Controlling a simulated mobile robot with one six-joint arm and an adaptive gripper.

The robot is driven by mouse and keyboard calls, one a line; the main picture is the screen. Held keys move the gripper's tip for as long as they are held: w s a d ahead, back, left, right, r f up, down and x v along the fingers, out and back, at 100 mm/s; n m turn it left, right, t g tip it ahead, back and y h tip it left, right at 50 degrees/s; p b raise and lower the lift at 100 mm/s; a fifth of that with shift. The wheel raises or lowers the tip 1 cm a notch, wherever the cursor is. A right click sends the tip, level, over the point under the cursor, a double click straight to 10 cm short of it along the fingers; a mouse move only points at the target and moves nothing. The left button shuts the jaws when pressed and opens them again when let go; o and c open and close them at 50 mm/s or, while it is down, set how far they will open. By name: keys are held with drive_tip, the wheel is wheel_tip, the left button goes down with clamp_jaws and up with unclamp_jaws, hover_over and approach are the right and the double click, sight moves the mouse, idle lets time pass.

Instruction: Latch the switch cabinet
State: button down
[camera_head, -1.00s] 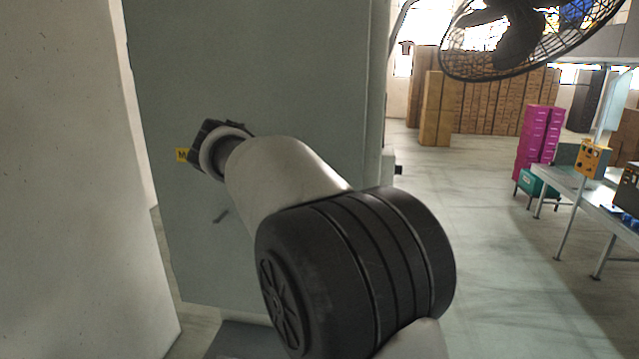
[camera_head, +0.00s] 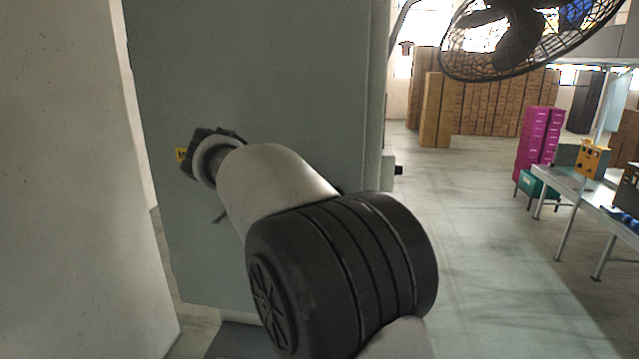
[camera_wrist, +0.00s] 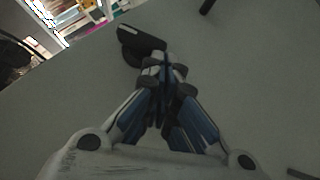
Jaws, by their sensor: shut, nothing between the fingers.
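The switch cabinet (camera_head: 260,70) stands as a tall grey-green box in the head view, its broad face towards me. It fills most of the wrist view (camera_wrist: 60,125) as a plain surface. My gripper (camera_wrist: 168,62) is shut and empty, its fingertips together in front of that surface. A black handle-like part (camera_wrist: 140,42) lies just beyond and left of the fingertips; I cannot tell whether they touch it. In the head view my own wrist hides the fingers.
A pale wall or panel (camera_head: 60,180) stands close on the left. A fan (camera_head: 520,40) hangs at upper right. Magenta cabinets (camera_head: 537,140), a workbench (camera_head: 590,190) and stacked boxes (camera_head: 490,100) stand farther back. The floor right of the cabinet is clear.

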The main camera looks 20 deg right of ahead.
drive_tip(key=shift+w+a+f+n+g+h+b, duration=0.1)
drive_tip(key=shift+f+n+g+h+b, duration=0.2)
drive_tip(key=shift+f+n+h+b, duration=0.5)
drive_tip(key=shift+f+n+g+h+b, duration=0.3)
drive_tip(key=shift+f+n+h+b, duration=0.15)
drive_tip(key=shift+h, duration=0.65)
idle(1.7)
drive_tip(key=shift+d+f+n+h+b, duration=0.2)
drive_tip(key=shift+f+n+h+b, duration=0.65)
drive_tip(key=shift+n+h+b, duration=0.4)
idle(2.8)
drive_tip(key=shift+r, duration=0.1)
